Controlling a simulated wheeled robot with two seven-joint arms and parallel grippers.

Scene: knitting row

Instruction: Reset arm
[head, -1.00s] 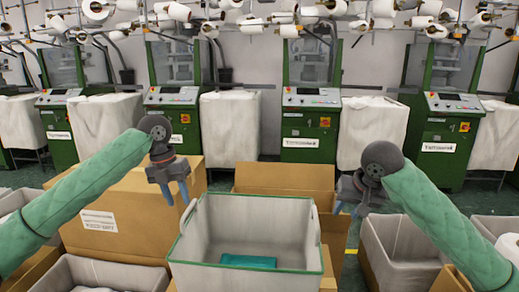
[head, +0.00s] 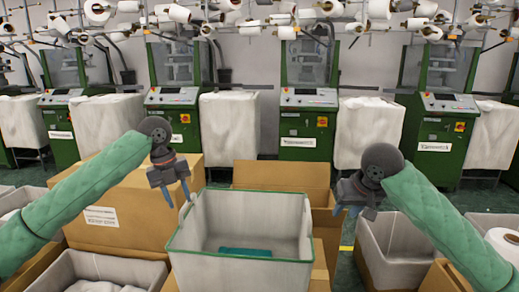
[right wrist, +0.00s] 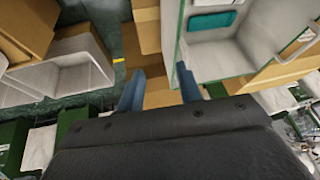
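My left gripper (head: 175,193) hangs above the left side of the grey bin, over a cardboard box, with its blue fingers apart and nothing between them. My right gripper (head: 351,212) hangs just right of the grey bin. In the right wrist view its two blue fingers (right wrist: 160,88) are spread apart and empty. The grey bin (head: 250,212) with a green rim stands between the grippers. A flat teal item (head: 245,252) lies on its floor, and it also shows in the right wrist view (right wrist: 212,21).
Cardboard boxes (head: 125,220) stand left of and behind the bin. More grey bins stand at the left front (head: 100,270) and at the right (head: 400,240). Green knitting machines (head: 305,125) with white sacks (head: 229,130) line the back, under racks of yarn cones.

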